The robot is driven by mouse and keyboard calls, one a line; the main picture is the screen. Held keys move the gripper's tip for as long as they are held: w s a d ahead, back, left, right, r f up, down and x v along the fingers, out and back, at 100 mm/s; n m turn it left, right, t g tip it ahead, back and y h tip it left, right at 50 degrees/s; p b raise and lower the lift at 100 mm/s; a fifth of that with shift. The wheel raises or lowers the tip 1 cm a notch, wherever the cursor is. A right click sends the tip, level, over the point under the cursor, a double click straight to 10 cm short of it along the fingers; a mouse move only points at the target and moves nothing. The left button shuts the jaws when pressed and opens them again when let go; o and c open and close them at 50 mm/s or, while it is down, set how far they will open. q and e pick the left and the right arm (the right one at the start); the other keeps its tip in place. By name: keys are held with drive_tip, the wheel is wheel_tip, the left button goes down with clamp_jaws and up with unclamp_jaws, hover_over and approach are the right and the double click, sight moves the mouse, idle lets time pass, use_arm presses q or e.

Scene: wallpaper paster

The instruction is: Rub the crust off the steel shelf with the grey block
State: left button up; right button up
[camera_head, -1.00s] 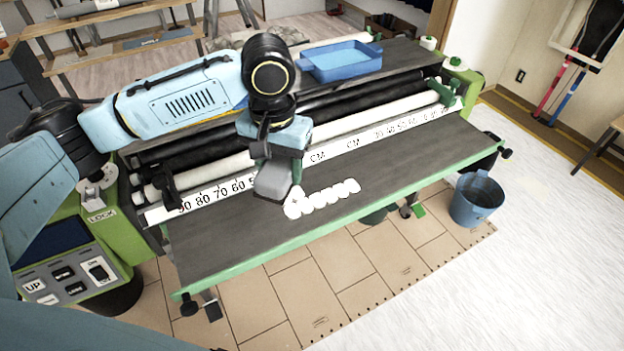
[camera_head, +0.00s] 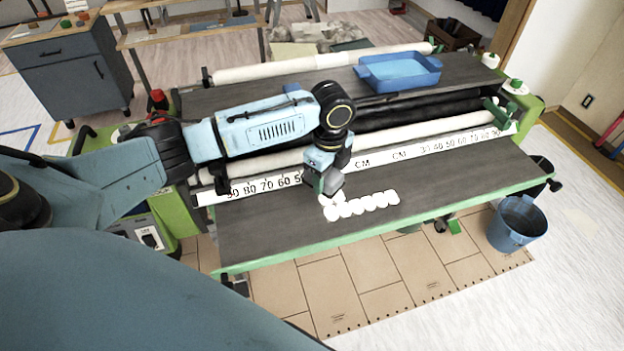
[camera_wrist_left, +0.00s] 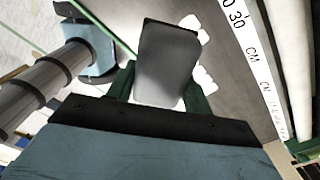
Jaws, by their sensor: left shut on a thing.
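My left gripper (camera_head: 322,184) is shut on the grey block (camera_head: 333,181), low over the dark steel shelf (camera_head: 270,218). In the left wrist view the block (camera_wrist_left: 168,62) sits between the two green fingers (camera_wrist_left: 158,92). The white crust (camera_head: 362,204) is a row of several rounded patches on the shelf, just right of and in front of the block. The block is close to the left end of the crust; I cannot tell if it touches it. Part of the crust (camera_wrist_left: 203,78) shows beside the block in the wrist view. My right gripper is not in view.
A white ruler strip (camera_head: 400,153) and rollers run behind the shelf. A blue tray (camera_head: 398,73) rests on the upper dark board. A blue bucket (camera_head: 516,224) stands on the floor at the right. The right part of the shelf is bare.

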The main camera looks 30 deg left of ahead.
use_arm(q)
drive_tip(key=a+f+m, duration=0.1)
drive_tip(key=m, duration=0.1)
drive_tip(key=a+f+m+p, duration=0.1)
drive_tip(key=m, duration=0.1)
drive_tip(key=f+m, duration=0.1)
drive_tip(key=m, duration=0.1)
drive_tip(key=shift+s+a+f+m, duration=0.2)
drive_tip(key=shift+a+f+m, duration=0.1)
drive_tip(key=shift+a+m, duration=0.1)
drive_tip(key=shift+s+a+f+m+p, duration=0.1)
drive_tip(key=shift+a+f+m+p, duration=0.2)
drive_tip(key=shift+m, duration=0.25)
drive_tip(key=shift+s+a+f+m+p, duration=0.15)
drive_tip(key=shift+f+m, duration=0.2)
drive_tip(key=shift+m, duration=0.2)
drive_tip(key=shift+w, duration=0.1)
drive_tip(key=shift+f+b, duration=1.8)
drive_tip(key=shift+f, duration=1.45)
